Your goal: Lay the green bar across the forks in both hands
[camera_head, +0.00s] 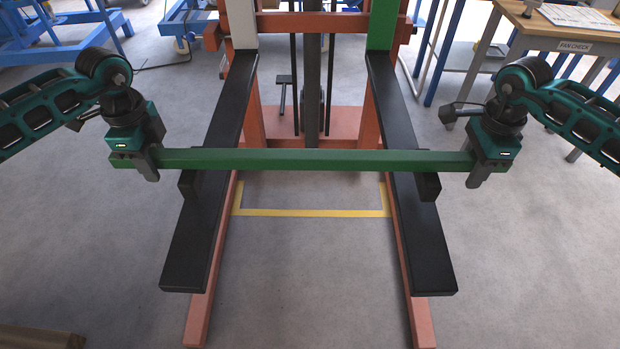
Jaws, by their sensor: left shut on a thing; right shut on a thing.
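The long green bar (300,160) runs level from left to right in the head view, crossing over both black forks. My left gripper (149,166) is shut on its left end. My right gripper (477,170) is shut on its right end. The left fork (192,250) and right fork (422,250) are flat black arms that reach toward me from the lifter. A small black block stands by each fork at the bar, at the left (190,184) and at the right (428,186). I cannot tell whether the bar touches the forks.
The orange lifter frame (330,22) stands behind the forks, with orange legs along the floor. A yellow floor marking (310,213) lies between the forks. A wooden-topped table (560,28) stands at the back right, blue frames (60,40) at the back left.

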